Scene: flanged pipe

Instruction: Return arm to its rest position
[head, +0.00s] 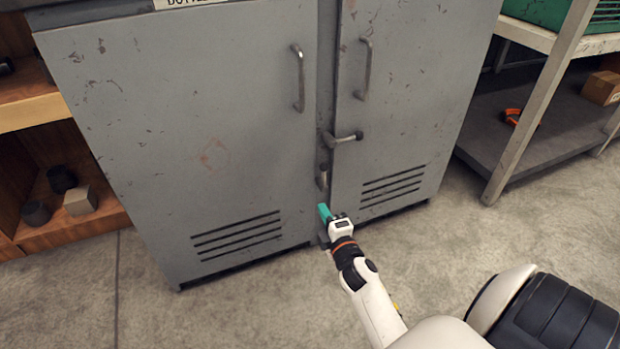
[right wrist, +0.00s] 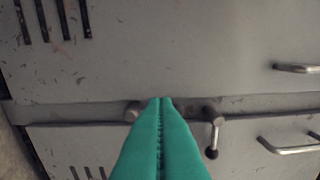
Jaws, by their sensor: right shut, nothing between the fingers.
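My right gripper (head: 323,212) has teal fingers and is in front of the lower middle of a grey metal cabinet (head: 225,120), near the seam between its two doors. In the right wrist view the teal fingers (right wrist: 161,102) are pressed together with nothing between them. A lever latch (head: 345,137) sits at the seam above the gripper, and a second small handle (head: 322,177) hangs just above the fingertips. I cannot tell whether the fingers touch it. My left gripper is in neither view.
The cabinet doors look shut and carry vertical handles (head: 299,78). A wooden shelf (head: 75,229) with small blocks stands at the left. A metal rack (head: 530,130) with an orange item and a cardboard box (head: 602,88) stands at the right. The concrete floor (head: 220,315) in front is clear.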

